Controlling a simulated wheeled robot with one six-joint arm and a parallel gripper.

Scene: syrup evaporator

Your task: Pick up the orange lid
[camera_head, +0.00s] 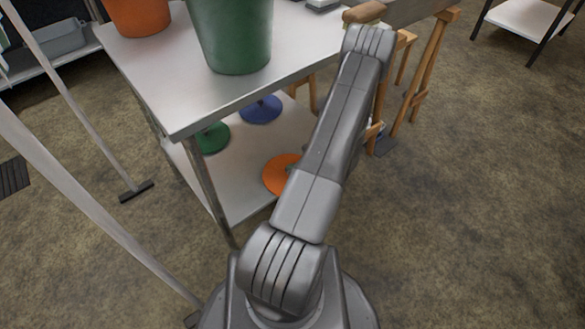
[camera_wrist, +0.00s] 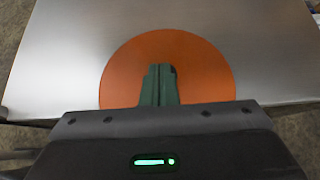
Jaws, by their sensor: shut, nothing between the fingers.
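The orange lid (camera_head: 279,176) lies on the lower shelf of the metal table, near its right front, partly hidden behind my arm in the head view. In the wrist view the flat round orange lid (camera_wrist: 203,72) fills the middle of the picture. My gripper (camera_wrist: 160,70) has its two dark green fingers together, over the lid's middle, with nothing between them. I cannot tell whether the fingertips touch the lid. My gripper is hidden in the head view.
The lower shelf (camera_head: 238,180) also holds a green lid (camera_head: 211,138) and a blue lid (camera_head: 261,109) farther back. Above is the tabletop (camera_head: 172,92) with a green bucket (camera_head: 232,35) and an orange bucket (camera_head: 137,15). A wooden trestle (camera_head: 425,75) stands close on the right.

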